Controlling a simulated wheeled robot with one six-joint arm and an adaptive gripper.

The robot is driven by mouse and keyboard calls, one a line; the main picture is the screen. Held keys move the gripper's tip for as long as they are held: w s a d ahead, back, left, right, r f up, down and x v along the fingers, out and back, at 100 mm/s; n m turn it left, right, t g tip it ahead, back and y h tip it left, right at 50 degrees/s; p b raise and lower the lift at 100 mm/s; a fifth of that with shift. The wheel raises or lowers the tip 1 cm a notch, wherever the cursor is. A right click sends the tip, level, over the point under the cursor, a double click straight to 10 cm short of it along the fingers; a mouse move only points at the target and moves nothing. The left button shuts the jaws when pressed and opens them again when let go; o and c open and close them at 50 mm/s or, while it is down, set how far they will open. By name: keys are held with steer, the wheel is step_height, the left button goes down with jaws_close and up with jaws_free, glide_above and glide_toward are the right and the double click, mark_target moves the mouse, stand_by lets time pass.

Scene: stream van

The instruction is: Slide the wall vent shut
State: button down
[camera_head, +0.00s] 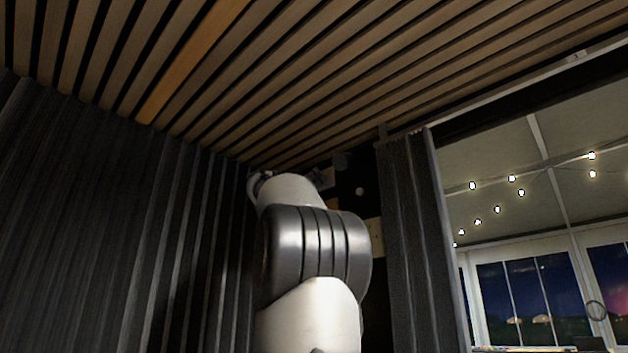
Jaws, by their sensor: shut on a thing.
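The wall vent does not show in the head view, or cannot be made out there. My own white and grey arm rises through the lower middle and hides part of the back wall behind it. My gripper cannot be made out; the far end of my arm is turned away or hidden behind its own links.
Dark pleated curtains (95,220) cover the left side. Another dark curtain (412,225) hangs right of my arm, beside a large window opening (530,225) with string lights beyond. A wooden slatted ceiling (330,75) spans the top.

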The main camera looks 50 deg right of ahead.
steer(key=shift+w, duration=0.35)
steer(key=c, duration=1.3)
jaws_free()
steer(key=shift+c, duration=0.2)
steer(key=v, duration=1.2)
steer(key=x, duration=0.8)
steer(key=s+x, duration=0.1)
steer(key=x, duration=0.3)
